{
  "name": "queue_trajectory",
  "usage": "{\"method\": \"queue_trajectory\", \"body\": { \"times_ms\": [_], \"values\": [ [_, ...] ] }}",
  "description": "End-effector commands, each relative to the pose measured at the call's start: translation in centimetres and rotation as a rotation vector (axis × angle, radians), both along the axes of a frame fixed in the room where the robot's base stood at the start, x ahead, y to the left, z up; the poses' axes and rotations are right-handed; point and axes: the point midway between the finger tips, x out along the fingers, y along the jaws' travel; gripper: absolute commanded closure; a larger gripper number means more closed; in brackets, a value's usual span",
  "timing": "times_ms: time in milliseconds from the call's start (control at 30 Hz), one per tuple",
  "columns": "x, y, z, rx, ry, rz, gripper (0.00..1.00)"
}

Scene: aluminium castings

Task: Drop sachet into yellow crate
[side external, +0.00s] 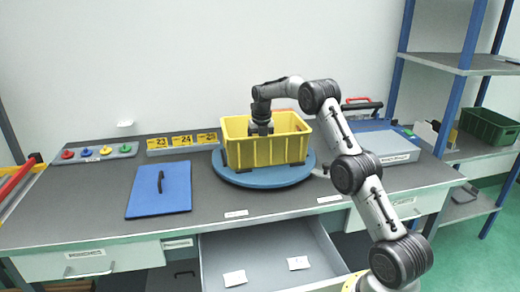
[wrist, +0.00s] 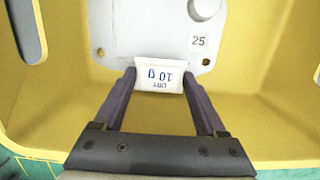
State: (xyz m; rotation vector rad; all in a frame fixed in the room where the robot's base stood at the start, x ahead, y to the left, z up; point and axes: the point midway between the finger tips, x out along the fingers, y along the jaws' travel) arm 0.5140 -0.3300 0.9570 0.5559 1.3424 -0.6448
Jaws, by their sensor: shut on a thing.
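The yellow crate (side external: 270,150) stands on a blue round turntable (side external: 235,178) on the bench. My gripper (side external: 261,128) reaches down into the crate's open top in the side view. In the wrist view my gripper (wrist: 159,82) is shut on a small white sachet (wrist: 160,75) printed "DRY 10 g". The sachet is between the fingertips, over the inside of the yellow crate (wrist: 270,120). A grey metal casting (wrist: 150,25) marked 25 lies inside the crate, beyond the sachet. I cannot tell whether the sachet touches it.
A grey box (side external: 385,147) is to the right. An open drawer (side external: 265,258) below holds two white packets. A green crate (side external: 488,127) sits on the right shelf.

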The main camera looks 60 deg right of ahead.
Motion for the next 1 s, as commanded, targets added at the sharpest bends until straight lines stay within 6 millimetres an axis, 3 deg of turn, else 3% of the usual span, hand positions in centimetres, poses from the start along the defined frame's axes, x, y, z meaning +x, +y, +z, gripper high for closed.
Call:
{"method": "queue_trajectory", "body": {
  "times_ms": [400, 433, 567, 833, 1000],
  "values": [
    [0.0, 0.0, -1.0, 0.001, 0.001, 0.000, 0.79],
    [0.0, 0.0, -1.0, 0.001, 0.001, 0.000, 0.23],
    [0.0, 0.0, -1.1, 0.001, 0.003, 0.000, 0.00],
    [-0.1, 0.0, -1.1, 0.003, 0.004, 0.000, 0.00],
    [0.0, 0.0, 0.8, 0.000, 0.000, 0.000, 0.00]
  ]
}}
